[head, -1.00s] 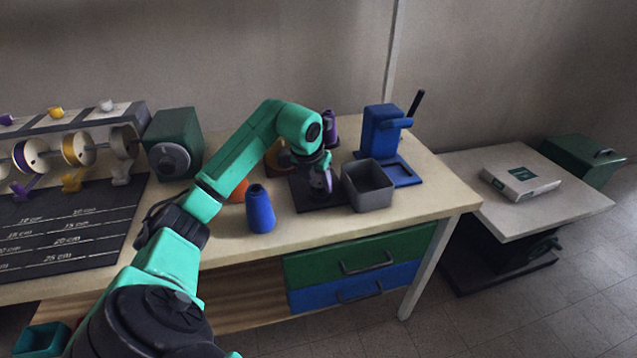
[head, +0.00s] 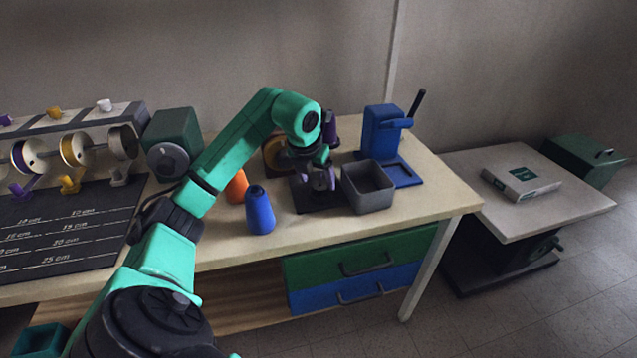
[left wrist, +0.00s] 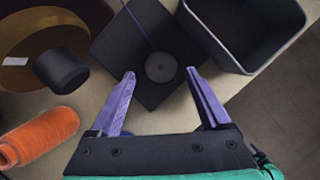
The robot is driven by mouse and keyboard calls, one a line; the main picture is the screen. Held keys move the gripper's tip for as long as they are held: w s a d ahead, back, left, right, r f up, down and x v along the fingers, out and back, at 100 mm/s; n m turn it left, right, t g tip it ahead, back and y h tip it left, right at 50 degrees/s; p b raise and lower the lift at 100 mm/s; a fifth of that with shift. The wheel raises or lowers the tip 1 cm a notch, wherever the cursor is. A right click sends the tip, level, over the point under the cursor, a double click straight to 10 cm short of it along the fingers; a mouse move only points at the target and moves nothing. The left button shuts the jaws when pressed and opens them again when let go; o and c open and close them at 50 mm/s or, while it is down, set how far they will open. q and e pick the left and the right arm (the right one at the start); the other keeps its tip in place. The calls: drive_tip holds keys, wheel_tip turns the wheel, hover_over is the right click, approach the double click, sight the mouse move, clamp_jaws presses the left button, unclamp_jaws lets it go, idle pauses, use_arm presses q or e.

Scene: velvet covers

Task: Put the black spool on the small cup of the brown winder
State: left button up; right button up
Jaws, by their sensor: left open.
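My left gripper (head: 320,181) is open, its purple fingers above a black square base (head: 300,201). In the left wrist view, the gap between the fingertips (left wrist: 160,74) is empty of any gripped thing; a small grey disc on the black base (left wrist: 115,45) shows there. The brown winder (head: 272,150) is partly hidden behind my arm; its rounded brown part shows at upper left in the left wrist view (left wrist: 20,75). A short black cylinder (left wrist: 61,69) is in front of it, apart from my fingers. I cannot tell whether this is the black spool or the winder's cup.
A grey open bin (head: 368,196) stands right of the base. Orange (head: 237,187) and blue (head: 260,212) cones stand to the left. A purple spool (head: 331,128) and a blue press (head: 383,135) are behind. A thin purple thread (left wrist: 138,23) crosses the base. The table's front right is clear.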

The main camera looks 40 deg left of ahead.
use_arm(q)
drive_tip(key=v, duration=0.9)
drive_tip(key=shift+s+r+p, duration=0.15)
drive_tip(key=shift+r+p, duration=0.05)
drive_tip(key=shift+p, duration=0.1)
drive_tip(key=shift+d, duration=0.1)
